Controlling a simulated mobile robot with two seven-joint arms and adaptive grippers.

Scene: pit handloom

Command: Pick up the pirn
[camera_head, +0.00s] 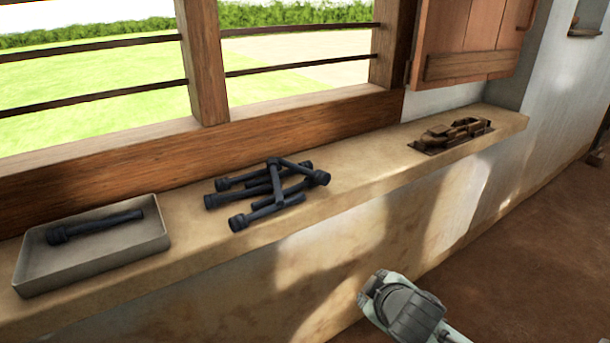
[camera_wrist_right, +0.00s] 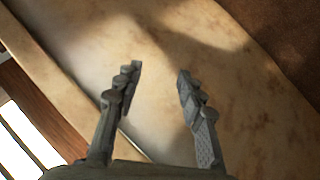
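Several dark blue-grey pirns (camera_head: 262,187) lie in a loose, crossing pile on the middle of the window sill. Another dark pirn (camera_head: 95,227) lies in a shallow grey tray (camera_head: 150,246) at the left end of the sill. My right gripper is open and empty in the right wrist view (camera_wrist_right: 159,72), with the pale plaster beyond its fingers and no pirn between or near them. In the head view my right arm comes in at the lower right, below and in front of the sill, apart from the pirns. My left gripper is not in view.
The plastered sill (camera_head: 350,178) runs along under a barred wooden window (camera_head: 205,60). Brown wooden pieces (camera_head: 455,131) lie on a dark flat base near its right end. A wooden shutter (camera_head: 465,50) hangs above them. The sill is clear between pile and wooden pieces.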

